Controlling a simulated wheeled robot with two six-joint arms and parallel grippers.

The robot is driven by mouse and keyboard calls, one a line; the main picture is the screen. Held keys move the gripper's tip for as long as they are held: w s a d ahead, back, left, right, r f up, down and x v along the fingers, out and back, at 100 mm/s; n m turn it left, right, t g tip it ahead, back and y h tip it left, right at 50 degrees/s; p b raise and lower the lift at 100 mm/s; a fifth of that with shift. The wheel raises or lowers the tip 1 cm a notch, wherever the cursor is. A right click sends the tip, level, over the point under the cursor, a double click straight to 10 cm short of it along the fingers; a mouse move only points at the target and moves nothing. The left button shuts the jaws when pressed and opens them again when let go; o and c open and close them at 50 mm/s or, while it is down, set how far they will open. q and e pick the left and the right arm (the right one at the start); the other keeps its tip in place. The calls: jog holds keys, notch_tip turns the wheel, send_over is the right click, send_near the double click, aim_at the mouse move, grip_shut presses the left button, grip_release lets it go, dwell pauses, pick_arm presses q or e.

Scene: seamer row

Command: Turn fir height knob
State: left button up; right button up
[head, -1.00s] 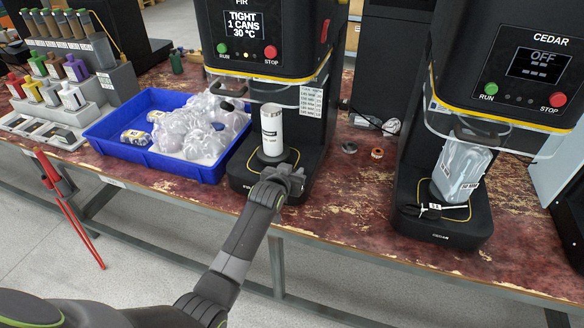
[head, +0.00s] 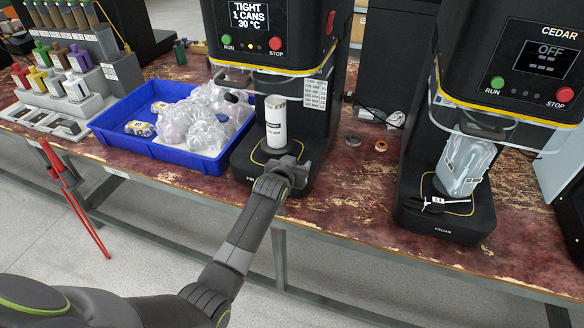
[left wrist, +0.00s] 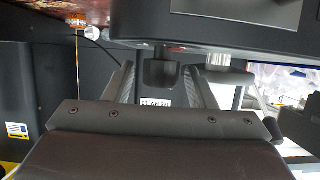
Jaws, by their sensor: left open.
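The FIR machine (head: 270,57) stands in the middle of the head view, its screen reading TIGHT, 1 CANS, 30 °C. A white can (head: 276,122) stands upright on its base. My left gripper (head: 300,168) is at the front right of that base, low beside the can. In the left wrist view the open fingers (left wrist: 160,76) stand on either side of a dark, round knob-like part (left wrist: 157,70). I cannot tell whether either finger touches it. A small white label (left wrist: 156,103) shows behind it. In the head view the gripper hides this part. My right gripper is not in view.
A blue tray (head: 124,152) of clear bags stands left of the machine. The CEDAR machine (head: 520,60), its screen OFF, stands to the right. Two small round parts, one grey (head: 353,140) and one orange-brown (head: 381,146), lie on the worn red bench (head: 350,190) between the machines.

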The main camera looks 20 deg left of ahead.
pick_arm(q)
jog(key=v, duration=1.7)
jog(key=shift+s, duration=0.15)
jog(key=s+a+f+g, duration=0.2)
jog(key=s+f, duration=0.3)
jog(key=f, duration=0.7)
jog(key=s+a+f+g, duration=0.1)
jog(key=s+f+g, duration=0.25)
jog(key=f, duration=0.75)
jog(key=s+a+f+g, duration=0.15)
jog(key=s+f, duration=0.45)
jog(key=f, duration=0.6)
jog(key=s+a+f+g, duration=0.1)
jog(key=s+f, duration=0.4)
jog(key=s, duration=0.5)
jog(key=s+a+f+g+y, duration=0.1)
jog(key=s+f, duration=0.4)
jog(key=s, duration=0.5)
jog(key=s+a+f+n+g, duration=0.1)
jog(key=s+a+f+g, duration=0.2)
jog(key=s+f, duration=0.3)
jog(key=s, duration=0.5)
jog(key=shift+a, duration=0.35)
